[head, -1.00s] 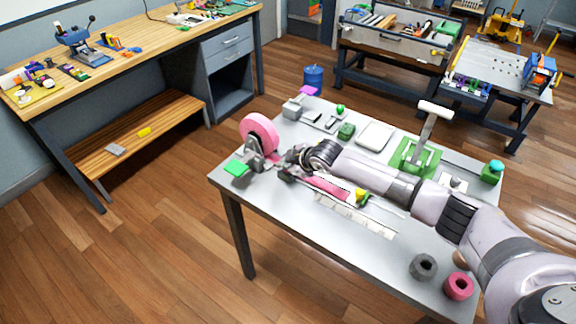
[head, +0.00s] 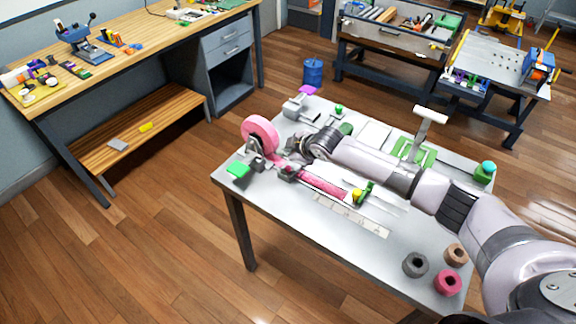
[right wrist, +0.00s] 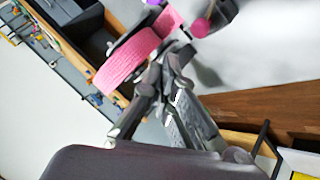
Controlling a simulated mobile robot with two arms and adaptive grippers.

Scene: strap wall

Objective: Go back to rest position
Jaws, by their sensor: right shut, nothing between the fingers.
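My right gripper (head: 281,156) is shut and empty in the head view, above the table's left part, just right of the pink strap roll (head: 261,134). In the right wrist view my shut fingers (right wrist: 172,52) point up at the same pink roll (right wrist: 128,60); whether they touch it I cannot tell. My right arm stretches across the table from the lower right. A pink strap (head: 323,182) lies along the table in front of the arm, ending near a green and yellow piece (head: 359,194). My left gripper is out of view.
The grey table (head: 310,240) also holds a green-based press (head: 428,118), a white tray (head: 375,134), a green block (head: 238,170), and grey (head: 415,264), red (head: 447,282) and brown (head: 456,254) spools. A wooden workbench (head: 140,60) stands at the left. Floor between them is clear.

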